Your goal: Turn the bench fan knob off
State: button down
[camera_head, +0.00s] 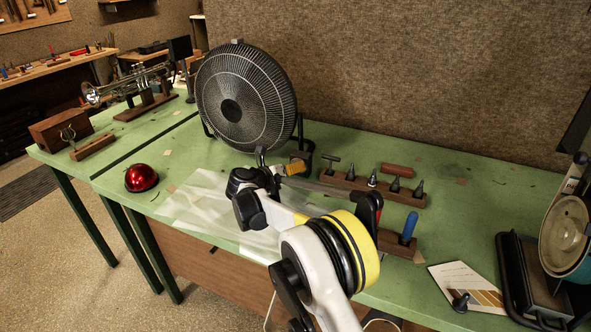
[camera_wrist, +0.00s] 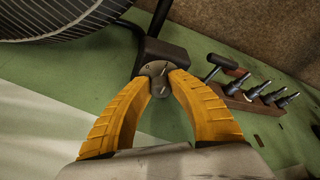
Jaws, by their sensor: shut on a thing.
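The bench fan (camera_head: 245,95) is a round black fan with a wire grille, standing at the back of the green bench. The edge of its grille (camera_wrist: 60,18) fills the upper left of the wrist view. Its round grey metal knob (camera_wrist: 156,75) sits on the front of a dark base block (camera_wrist: 165,58). My gripper (camera_wrist: 158,82) has yellow ribbed fingers, with both tips shut on the knob from either side. In the head view my gripper (camera_head: 290,168) is at the fan's base, and my wrist hides most of the knob there.
A wooden block of upright tools (camera_head: 372,188) stands close to the right of my gripper. A red dome (camera_head: 141,178) sits to the left. A translucent sheet (camera_head: 215,205) lies on the bench in front. A trumpet (camera_head: 125,85) stands at the far left.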

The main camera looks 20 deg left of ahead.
jog(key=n+h, duration=0.1)
jog(key=n+b, duration=0.1)
jog(key=n, duration=0.1)
jog(key=shift+a+f+t+h, duration=0.1)
jog(key=shift+f+t+h, duration=0.1)
jog(key=shift+t+h, duration=0.15)
jog(key=n+t+h+b, duration=0.1)
jog(key=n+h+b, duration=0.1)
jog(key=n, duration=0.2)
jog(key=shift+n, duration=0.4)
jog(key=c, duration=1.2)
grip_release()
jog(key=shift+w, duration=0.1)
jog(key=shift+r, duration=0.1)
